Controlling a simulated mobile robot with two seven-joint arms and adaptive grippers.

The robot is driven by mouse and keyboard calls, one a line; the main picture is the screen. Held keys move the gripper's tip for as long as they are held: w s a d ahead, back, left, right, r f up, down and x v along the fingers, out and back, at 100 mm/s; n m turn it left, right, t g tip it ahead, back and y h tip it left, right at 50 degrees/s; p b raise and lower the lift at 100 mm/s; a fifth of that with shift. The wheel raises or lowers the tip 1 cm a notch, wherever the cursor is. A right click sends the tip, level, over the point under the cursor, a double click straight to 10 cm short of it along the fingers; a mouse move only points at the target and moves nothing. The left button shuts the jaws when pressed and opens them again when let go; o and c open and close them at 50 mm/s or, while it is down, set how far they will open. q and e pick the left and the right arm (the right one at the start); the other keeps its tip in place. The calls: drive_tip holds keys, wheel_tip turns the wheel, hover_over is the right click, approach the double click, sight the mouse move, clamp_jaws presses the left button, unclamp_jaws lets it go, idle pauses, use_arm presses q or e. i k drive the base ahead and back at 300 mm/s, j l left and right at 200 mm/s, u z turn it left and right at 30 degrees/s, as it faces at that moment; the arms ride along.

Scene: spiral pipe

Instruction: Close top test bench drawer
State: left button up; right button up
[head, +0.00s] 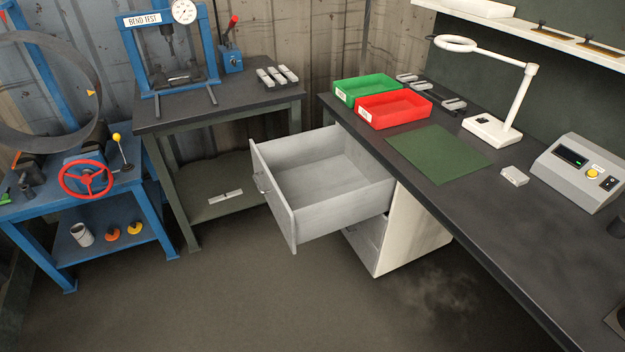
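The top drawer (276,196) of the test bench is pulled far out from under the bench top and looks empty. Its grey front panel faces left and carries a handle (262,184). The white drawer cabinet (413,236) stands under the dark bench top (450,211). A lower drawer (364,243) sits below the open one and looks shut, partly hidden by it. Neither of my grippers is in the head view.
Green (366,86) and red (393,108) bins, a green mat (439,152), a magnifier lamp (492,130) and a grey meter box (580,172) are on the bench. A press table (180,108) and blue bench (105,196) stand left. The floor in front is clear.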

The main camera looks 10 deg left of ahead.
sight(315, 182)
drive_tip(key=u, duration=0.6)
drive_tip(key=i+l, duration=0.15)
drive_tip(key=i, duration=0.4)
drive_tip(key=i+l+z, duration=0.1)
drive_tip(key=i, duration=0.5)
